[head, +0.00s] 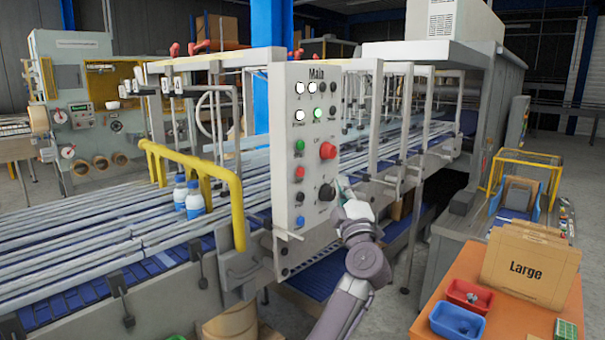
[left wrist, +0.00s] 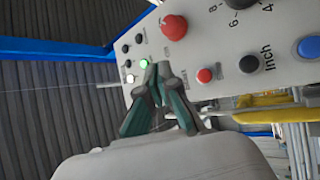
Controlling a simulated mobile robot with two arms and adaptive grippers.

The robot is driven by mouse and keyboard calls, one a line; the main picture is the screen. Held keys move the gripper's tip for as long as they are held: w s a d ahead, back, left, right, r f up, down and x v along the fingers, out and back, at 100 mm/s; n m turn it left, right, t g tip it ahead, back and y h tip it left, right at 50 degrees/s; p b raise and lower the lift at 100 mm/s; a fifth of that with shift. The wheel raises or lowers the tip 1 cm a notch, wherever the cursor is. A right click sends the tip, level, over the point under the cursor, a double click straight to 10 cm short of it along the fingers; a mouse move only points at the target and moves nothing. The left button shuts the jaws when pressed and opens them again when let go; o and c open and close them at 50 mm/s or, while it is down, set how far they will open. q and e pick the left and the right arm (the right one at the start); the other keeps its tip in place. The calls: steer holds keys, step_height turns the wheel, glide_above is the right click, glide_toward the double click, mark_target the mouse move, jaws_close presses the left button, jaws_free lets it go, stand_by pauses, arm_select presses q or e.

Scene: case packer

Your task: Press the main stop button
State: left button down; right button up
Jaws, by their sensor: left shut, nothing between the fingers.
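The control panel marked Main (head: 309,140) stands upright at the conveyor's side. My left gripper (head: 341,183) is shut and empty, in front of the panel's lower right edge, near the black knob (head: 327,192). In the left wrist view the panel looks turned; the shut fingertips (left wrist: 160,72) appear below the large red button (left wrist: 174,27) and left of the smaller red one (left wrist: 204,75). Contact with the panel cannot be told. My right gripper is not in view.
A green button (head: 300,145) sits above the smaller red button, and a blue one (head: 300,221) sits low. A yellow guard rail (head: 200,165) and bottles (head: 194,198) are left of the panel. An orange table (head: 495,310) with bins and a box stands at right.

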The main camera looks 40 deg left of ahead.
mark_target(301, 172)
arm_select(q)
steer(key=a+b, duration=0.1)
steer(key=a, duration=0.7)
steer(key=shift+w+a+b, duration=0.35)
stand_by(1.2)
steer(key=shift+a+p, duration=0.45)
steer(key=shift+p, duration=0.05)
